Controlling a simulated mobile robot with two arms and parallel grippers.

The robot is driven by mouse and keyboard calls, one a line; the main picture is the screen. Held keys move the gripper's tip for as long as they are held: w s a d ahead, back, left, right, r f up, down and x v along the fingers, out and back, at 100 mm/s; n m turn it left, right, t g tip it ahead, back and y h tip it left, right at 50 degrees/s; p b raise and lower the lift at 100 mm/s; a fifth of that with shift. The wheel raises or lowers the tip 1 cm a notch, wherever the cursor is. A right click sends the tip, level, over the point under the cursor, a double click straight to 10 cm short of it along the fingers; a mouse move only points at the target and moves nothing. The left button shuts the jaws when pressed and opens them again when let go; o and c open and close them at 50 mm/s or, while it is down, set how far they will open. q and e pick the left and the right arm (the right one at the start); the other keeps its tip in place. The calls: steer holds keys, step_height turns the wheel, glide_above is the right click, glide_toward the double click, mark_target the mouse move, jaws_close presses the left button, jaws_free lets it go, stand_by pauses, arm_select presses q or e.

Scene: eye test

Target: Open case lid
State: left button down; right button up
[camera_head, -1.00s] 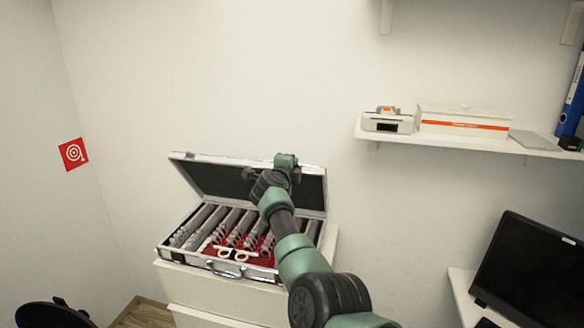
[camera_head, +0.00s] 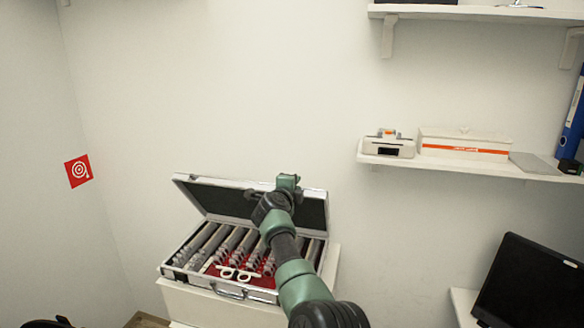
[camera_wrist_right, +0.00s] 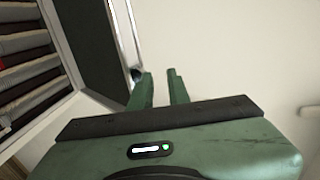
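The silver-edged case (camera_head: 205,284) stands on a white cabinet with its dark-lined lid (camera_head: 222,198) raised, leaning back near the wall. Inside are rows of grey-white lens-like pieces on red lining, and two white ring-handled pieces (camera_head: 236,274) at the front. My right gripper (camera_head: 287,182) is at the lid's upper edge, right of its middle. In the right wrist view its two green fingers (camera_wrist_right: 160,78) are apart with bare wall between them. The lid's rim (camera_wrist_right: 126,40) is just left of the left finger; I cannot tell whether they touch. My left gripper is not in view.
The white cabinet (camera_head: 200,308) bears the case. A wall shelf (camera_head: 460,166) at right holds a small device (camera_head: 388,147) and a white box with an orange stripe (camera_head: 465,143). A dark monitor (camera_head: 535,285) is at lower right. The wall above the lid is clear.

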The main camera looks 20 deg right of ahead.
steer(key=s+a+r+p, duration=0.2)
steer(key=s+r+p, duration=0.1)
steer(key=r, duration=0.3)
stand_by(0.7)
stand_by(0.4)
step_height(320, 180, up, 20)
steer(key=b, duration=0.5)
steer(key=shift+b, duration=0.3)
steer(key=shift+f, duration=0.1)
